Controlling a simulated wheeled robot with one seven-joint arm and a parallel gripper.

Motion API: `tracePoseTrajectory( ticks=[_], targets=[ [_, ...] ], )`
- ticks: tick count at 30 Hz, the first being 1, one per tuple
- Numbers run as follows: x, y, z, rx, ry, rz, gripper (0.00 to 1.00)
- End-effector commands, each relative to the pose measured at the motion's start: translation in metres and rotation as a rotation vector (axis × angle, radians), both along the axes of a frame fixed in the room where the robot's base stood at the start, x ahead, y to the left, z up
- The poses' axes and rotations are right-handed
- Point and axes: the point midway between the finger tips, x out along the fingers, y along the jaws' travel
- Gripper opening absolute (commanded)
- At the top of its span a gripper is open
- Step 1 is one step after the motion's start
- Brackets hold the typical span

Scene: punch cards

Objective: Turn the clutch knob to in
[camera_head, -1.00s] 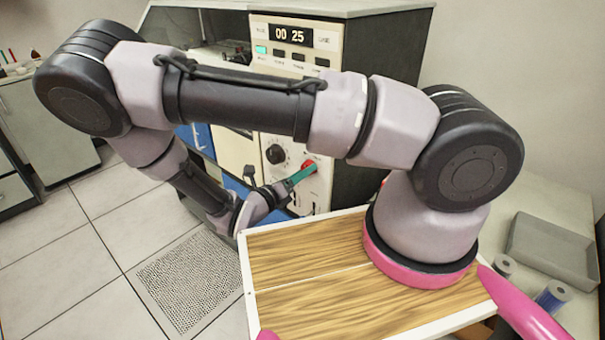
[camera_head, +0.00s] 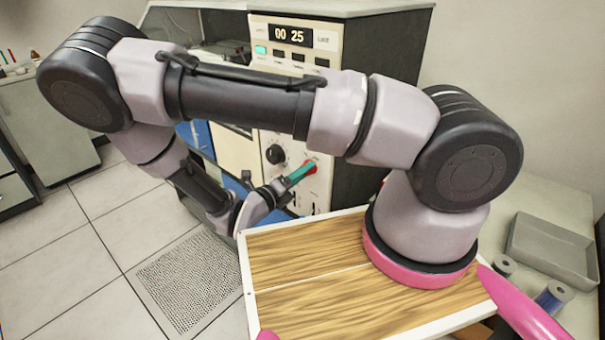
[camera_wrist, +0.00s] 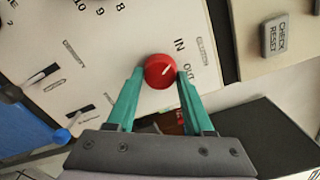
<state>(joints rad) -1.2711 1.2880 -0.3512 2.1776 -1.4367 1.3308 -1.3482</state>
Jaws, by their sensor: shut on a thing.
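The red clutch knob (camera_wrist: 160,71) sits on the cream machine panel (camera_wrist: 105,40), with the words IN and OUT printed beside it in the wrist view. Its white pointer line aims to the upper right of that view, between the two words. My gripper (camera_wrist: 159,76) has its teal fingers on either side of the knob and is shut on it. In the head view the knob (camera_head: 311,166) shows only in part behind my gripper (camera_head: 306,170), and its pointer cannot be read there.
A black knob (camera_head: 275,154) is on the panel left of the red one. A CHECK RESET button (camera_wrist: 276,36) is at the upper right of the wrist view. Slots with levers (camera_wrist: 40,76) lie to the left. A counter (camera_head: 291,36) reads 00 25.

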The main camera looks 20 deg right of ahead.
Motion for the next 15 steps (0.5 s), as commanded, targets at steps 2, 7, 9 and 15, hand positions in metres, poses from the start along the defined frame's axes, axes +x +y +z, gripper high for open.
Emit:
tracePoseTrajectory(
  ticks=[2, 7, 9, 15],
  targets=[
    [0.0003, 0.001, -0.0007, 0.001, 0.003, 0.003, 0.0],
    [0.0003, 0.0009, -0.0006, 0.001, 0.002, 0.002, 0.81],
    [0.0002, 0.0008, -0.0005, 0.001, 0.002, 0.002, 0.81],
    [-0.0001, 0.0007, -0.0003, 0.001, 0.001, 0.001, 0.81]
  ],
)
